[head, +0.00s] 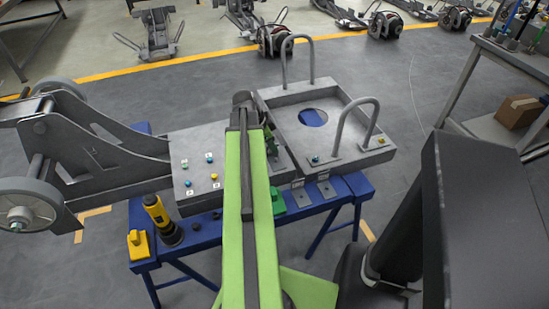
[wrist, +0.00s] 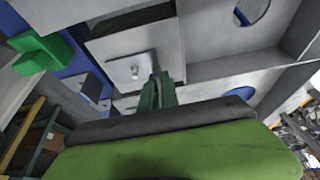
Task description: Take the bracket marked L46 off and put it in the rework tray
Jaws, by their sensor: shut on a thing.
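My gripper (head: 243,101) is over the middle of the grey chassis (head: 300,118), and its upper part hides what lies beneath it. In the wrist view its dark green fingers (wrist: 159,92) are closed beside a grey bracket (wrist: 118,76) with a pale bolt head. They appear shut on that bracket, but the contact is partly hidden and no L46 mark can be read. Whether the bracket is still touching the chassis cannot be told. I cannot pick out a rework tray in either view.
The chassis rests on a blue stand (head: 205,232). Two tall handles rise at its right part. A yellow-black tool (head: 161,219), a yellow block (head: 138,245) and a green block (head: 277,200) sit along the front. A shelf with a cardboard box (head: 519,111) stands right.

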